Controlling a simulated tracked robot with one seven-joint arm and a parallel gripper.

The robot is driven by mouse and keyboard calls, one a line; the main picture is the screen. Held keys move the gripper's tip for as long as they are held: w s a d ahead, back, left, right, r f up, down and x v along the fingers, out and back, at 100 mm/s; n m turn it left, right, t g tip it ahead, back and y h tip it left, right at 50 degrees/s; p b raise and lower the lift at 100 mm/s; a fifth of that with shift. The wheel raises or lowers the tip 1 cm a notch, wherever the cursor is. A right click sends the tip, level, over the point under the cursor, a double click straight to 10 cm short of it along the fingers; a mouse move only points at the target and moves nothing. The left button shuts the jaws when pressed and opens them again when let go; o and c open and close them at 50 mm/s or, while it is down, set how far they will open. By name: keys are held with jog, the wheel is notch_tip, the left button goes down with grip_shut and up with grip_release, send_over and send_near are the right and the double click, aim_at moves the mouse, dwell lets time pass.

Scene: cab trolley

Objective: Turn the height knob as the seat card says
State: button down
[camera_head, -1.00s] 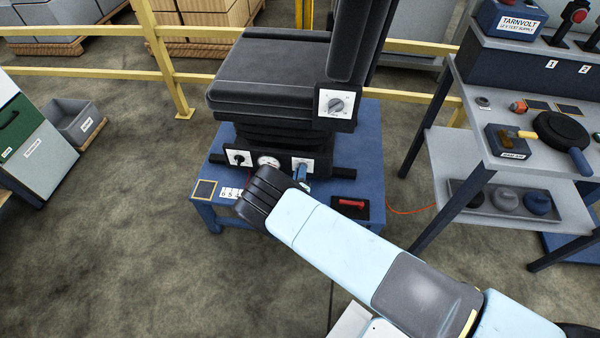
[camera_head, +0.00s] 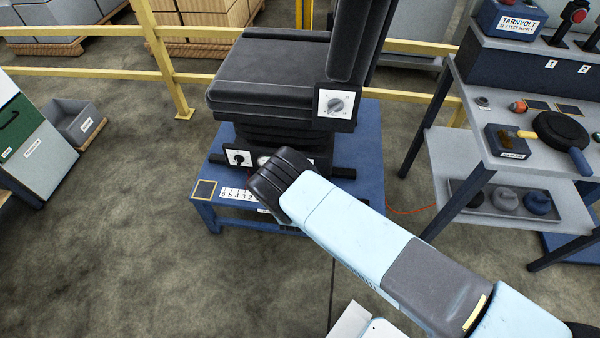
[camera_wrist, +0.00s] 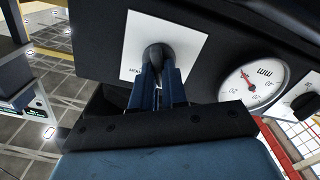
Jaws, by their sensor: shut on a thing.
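A black knob (camera_wrist: 158,55) stands on a white square plate in the wrist view. My gripper (camera_wrist: 160,72) is shut on this knob, with one blue finger on each side. Next to the plate is a round white gauge (camera_wrist: 252,84) marked MM with a red needle. In the head view my arm hides the held knob, its plate and most of the gauge. Another small black knob (camera_head: 238,157) sits on a white plate at the left end of the seat base panel. A grey dial (camera_head: 336,105) is on the seat's side. I cannot make out a seat card.
The black seat (camera_head: 270,75) stands on a blue platform (camera_head: 365,150) with a row of number tags (camera_head: 238,195). A workbench (camera_head: 540,150) with tools is at the right. A yellow rail (camera_head: 165,65) runs behind.

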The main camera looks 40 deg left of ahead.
jog(key=shift+d+m, duration=0.15)
jog(key=shift+m, duration=2.45)
jog(key=shift+f, duration=0.1)
jog(key=c, duration=1.2)
grip_release()
jog(key=shift+o, duration=0.2)
jog(key=shift+s, duration=0.1)
jog(key=v, duration=1.3)
jog(key=shift+s+d, duration=0.2)
jog(key=shift+s, duration=0.1)
